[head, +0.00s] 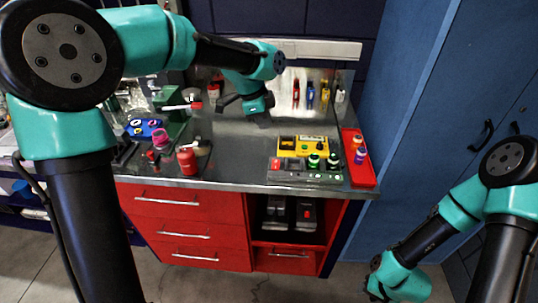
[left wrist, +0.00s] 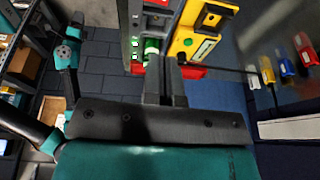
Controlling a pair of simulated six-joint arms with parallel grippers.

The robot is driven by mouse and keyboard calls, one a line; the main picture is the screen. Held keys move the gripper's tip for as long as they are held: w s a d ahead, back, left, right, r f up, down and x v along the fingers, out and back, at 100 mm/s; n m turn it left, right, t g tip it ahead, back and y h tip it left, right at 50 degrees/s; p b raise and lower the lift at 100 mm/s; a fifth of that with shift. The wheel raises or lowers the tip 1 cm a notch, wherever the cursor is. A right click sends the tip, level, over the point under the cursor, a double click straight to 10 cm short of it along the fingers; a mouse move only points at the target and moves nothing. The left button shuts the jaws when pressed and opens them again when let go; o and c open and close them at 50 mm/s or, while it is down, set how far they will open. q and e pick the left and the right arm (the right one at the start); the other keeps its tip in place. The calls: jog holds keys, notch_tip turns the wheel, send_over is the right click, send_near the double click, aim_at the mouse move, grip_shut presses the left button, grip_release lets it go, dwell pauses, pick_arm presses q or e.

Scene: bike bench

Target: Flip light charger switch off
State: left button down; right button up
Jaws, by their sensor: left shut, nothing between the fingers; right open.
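The light charger (head: 300,177) is a grey box at the bench's front right, with a red switch (head: 276,164) at its left end and green-ringed lights (head: 314,160) on it. I cannot tell which way the switch is set. My left gripper (head: 262,115) is shut and empty, above the bench, behind and left of the charger. In the left wrist view its closed fingers (left wrist: 165,82) point toward the charger (left wrist: 138,45), partly covering that area. My right gripper (head: 378,288) is open and low at the bottom right, away from the bench.
A yellow device (head: 303,146) sits right behind the charger. A red tray (head: 359,172) with purple and orange lights is to its right. A red bottle (head: 187,161) stands at left. Coloured tools hang on the back panel. A blue cabinet (head: 425,110) stands right of the bench.

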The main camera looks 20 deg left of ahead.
aim_at(276, 161)
pick_arm(q)
jog(key=shift+f, duration=0.1)
jog(key=x, duration=1.2)
jog(key=shift+a+f, duration=0.3)
jog(key=shift+f, duration=0.1)
jog(key=shift+w+f, duration=0.1)
jog(key=shift+f, duration=0.45)
jog(key=shift+a, duration=0.1)
